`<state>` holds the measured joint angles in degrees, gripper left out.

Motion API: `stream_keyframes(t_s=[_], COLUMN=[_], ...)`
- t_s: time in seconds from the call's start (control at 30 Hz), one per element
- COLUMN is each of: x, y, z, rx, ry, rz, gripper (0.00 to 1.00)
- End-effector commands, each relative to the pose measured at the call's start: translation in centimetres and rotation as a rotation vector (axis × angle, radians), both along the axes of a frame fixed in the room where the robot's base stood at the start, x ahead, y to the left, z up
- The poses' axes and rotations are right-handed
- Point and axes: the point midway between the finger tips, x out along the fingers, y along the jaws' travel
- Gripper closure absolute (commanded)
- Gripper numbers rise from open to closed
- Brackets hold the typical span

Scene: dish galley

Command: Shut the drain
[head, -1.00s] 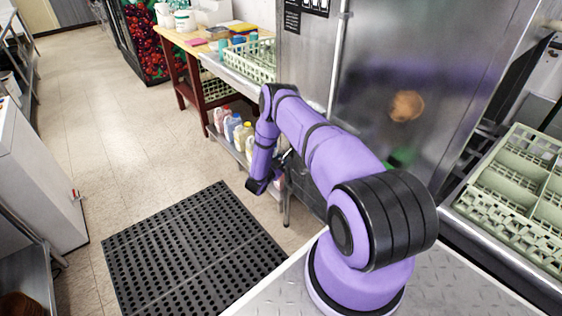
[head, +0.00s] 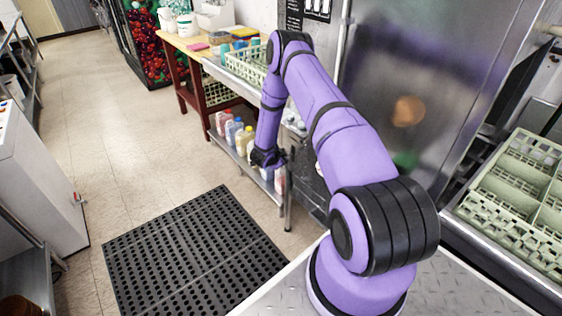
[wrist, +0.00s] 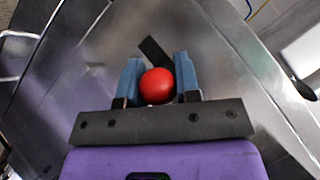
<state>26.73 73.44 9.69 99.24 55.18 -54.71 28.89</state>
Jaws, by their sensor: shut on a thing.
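A red ball knob (wrist: 157,87) shows in the middle of the wrist view, with a dark flat lever (wrist: 154,50) running up and left from behind it. My gripper (wrist: 158,76) has its two blue fingers closed on the knob, one on each side. In the head view my gripper (head: 280,160) is low at the left side of the steel machine, beside the bottle shelf. The knob is hidden there, and no drain opening can be made out in either view.
The steel machine (head: 425,70) stands right of my arm. A shelf with several bottles (head: 234,130) is left of my gripper, below a pale green rack (head: 245,65). A black floor mat (head: 195,250) lies in front. Another green rack (head: 520,180) is at the right.

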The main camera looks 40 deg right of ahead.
Motion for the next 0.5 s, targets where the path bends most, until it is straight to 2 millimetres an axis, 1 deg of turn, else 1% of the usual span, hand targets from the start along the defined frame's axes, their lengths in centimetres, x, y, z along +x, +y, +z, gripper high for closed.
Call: stream_keyframes(t_s=[0.03,0.17,0.3,0.5], x=[0.1,0.1,0.2,0.1], y=[-0.2,-0.3,-0.5,-0.7], z=[0.5,1.1,1.6,1.9], rx=[0.035,0.125,0.2,0.267], ry=[-0.007,-0.011,-0.015,-0.019], rz=[0.0,0.0,0.001,0.001], gripper=[1.0,1.0,1.0,1.0])
